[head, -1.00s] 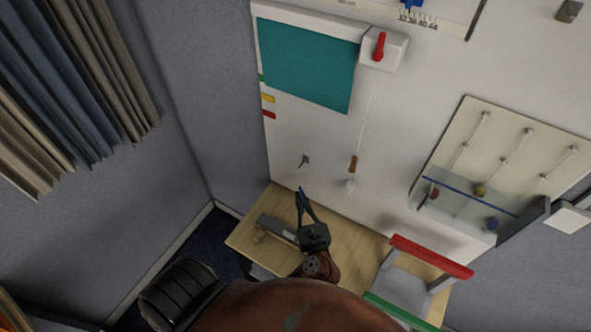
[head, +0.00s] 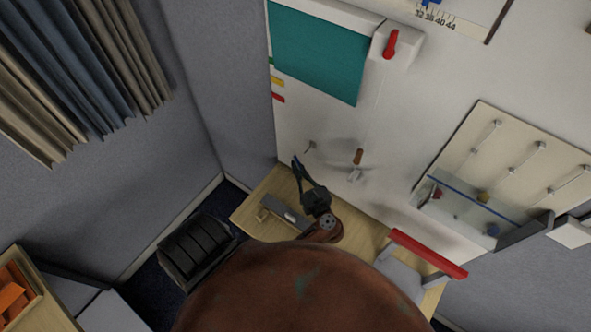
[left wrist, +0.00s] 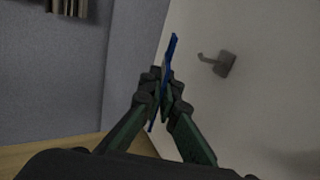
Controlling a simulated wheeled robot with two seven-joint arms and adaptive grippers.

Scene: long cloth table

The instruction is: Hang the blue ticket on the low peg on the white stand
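The blue ticket (left wrist: 173,48) shows edge-on as a thin strip in the left wrist view, upright and slightly tilted. My left gripper (left wrist: 164,88) is shut on it, with the ticket sticking out past the fingertips. My right gripper is not in view.
A wooden table (head: 258,213) with a grey piece (head: 286,212) on it lies below the panel. A red-topped grey frame (head: 428,252) and a clear-fronted pegged board (head: 480,200) are farther right.

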